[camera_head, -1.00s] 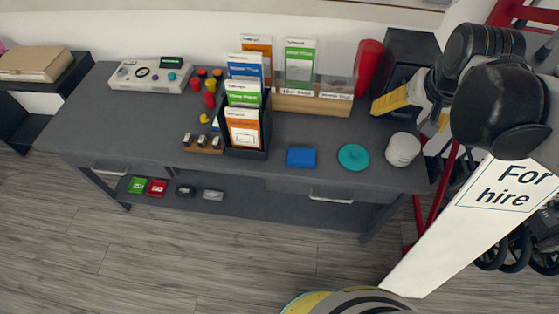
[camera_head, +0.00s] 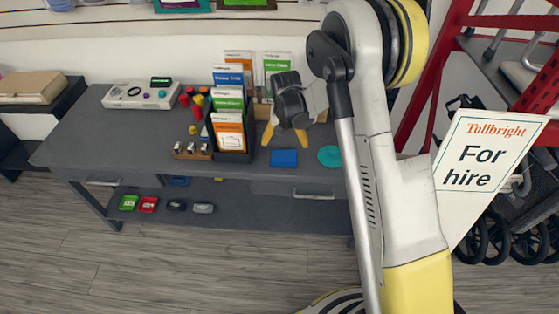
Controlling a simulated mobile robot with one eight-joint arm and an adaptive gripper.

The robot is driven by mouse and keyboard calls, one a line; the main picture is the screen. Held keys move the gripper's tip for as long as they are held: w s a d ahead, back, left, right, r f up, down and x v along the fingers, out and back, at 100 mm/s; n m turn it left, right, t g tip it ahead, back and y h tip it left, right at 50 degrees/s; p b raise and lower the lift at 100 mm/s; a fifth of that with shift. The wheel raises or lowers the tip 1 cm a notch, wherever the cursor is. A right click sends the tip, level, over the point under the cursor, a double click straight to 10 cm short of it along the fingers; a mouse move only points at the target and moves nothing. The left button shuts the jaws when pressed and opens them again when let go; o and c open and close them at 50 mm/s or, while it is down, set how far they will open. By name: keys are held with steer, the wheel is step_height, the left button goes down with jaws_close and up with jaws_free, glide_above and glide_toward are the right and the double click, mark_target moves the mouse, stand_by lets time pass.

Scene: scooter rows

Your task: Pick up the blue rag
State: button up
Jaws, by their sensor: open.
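A flat blue rectangle (camera_head: 284,158), which looks like the blue rag, lies on the grey table near its front edge. My gripper (camera_head: 285,139), with two yellow fingers, is open and empty. Its fingers point down and stand spread just behind the blue rectangle in the picture, apart from it as far as I can tell. Its height above the table is hard to judge. Part of the table behind is hidden by the gripper and my arm.
A teal disc (camera_head: 329,156) lies right of the blue rectangle, partly by my arm. A dark leaflet holder (camera_head: 232,150) stands to its left. Small items lie on the lower shelf (camera_head: 250,208). A "For hire" sign (camera_head: 484,165) and red racks (camera_head: 432,75) stand at right.

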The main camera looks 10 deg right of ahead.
mark_target(284, 156)
steer(key=f, duration=0.3)
steer(key=shift+w+b, duration=0.2)
steer(key=shift+b, duration=0.2)
steer(key=f+b, duration=0.1)
steer(key=f, duration=0.1)
steer(key=f+b, duration=0.1)
steer(key=f, duration=0.2)
steer(key=shift+w+f+b, duration=0.25)
steer(key=shift+f+b, duration=0.05)
steer(key=shift+b, duration=0.1)
steer(key=shift+r, duration=0.15)
steer(key=c, duration=0.9)
